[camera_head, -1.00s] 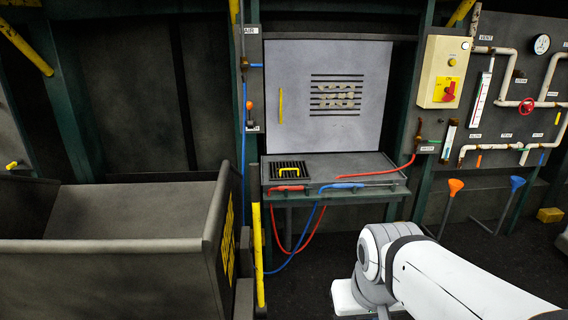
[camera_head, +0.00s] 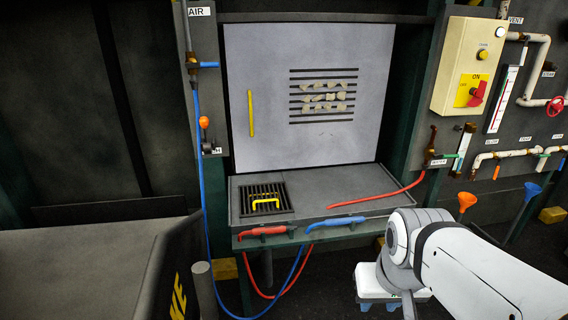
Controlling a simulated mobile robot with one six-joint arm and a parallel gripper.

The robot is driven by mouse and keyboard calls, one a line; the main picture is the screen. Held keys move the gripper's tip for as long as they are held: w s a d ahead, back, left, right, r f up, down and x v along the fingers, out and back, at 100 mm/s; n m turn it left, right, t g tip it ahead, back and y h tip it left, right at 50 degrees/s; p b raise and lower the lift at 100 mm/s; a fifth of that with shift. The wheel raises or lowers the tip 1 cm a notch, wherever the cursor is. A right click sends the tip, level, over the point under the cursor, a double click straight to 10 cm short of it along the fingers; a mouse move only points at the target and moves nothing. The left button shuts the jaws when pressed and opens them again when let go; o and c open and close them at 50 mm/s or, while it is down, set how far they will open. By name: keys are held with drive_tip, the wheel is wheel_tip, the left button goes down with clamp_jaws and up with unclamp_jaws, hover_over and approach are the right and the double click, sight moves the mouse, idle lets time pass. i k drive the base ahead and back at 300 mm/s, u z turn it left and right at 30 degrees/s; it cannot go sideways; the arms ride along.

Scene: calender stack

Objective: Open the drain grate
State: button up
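The drain grate (camera_head: 279,192) is a dark, slatted square set in the left part of the grey sink-like bench top (camera_head: 320,186). A yellow handle (camera_head: 265,202) stands on its front part. The grate looks flat and closed. My white arm comes in from the lower right, with its near joint in front of the bench's right end. My gripper cannot be made out; a white and blue-grey part of my arm shows low beside the bench, and nothing of mine touches the grate.
A grey door (camera_head: 305,100) with slots and a yellow handle stands behind the bench. Red (camera_head: 262,231) and blue (camera_head: 337,222) hose handles hang along the front edge. A dark bin (camera_head: 85,270) fills the lower left. A yellow switch box (camera_head: 468,66) is on the right.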

sight(264, 194)
drive_tip(key=u, duration=0.1)
drive_tip(key=i, duration=1.85)
drive_tip(key=u, duration=0.35)
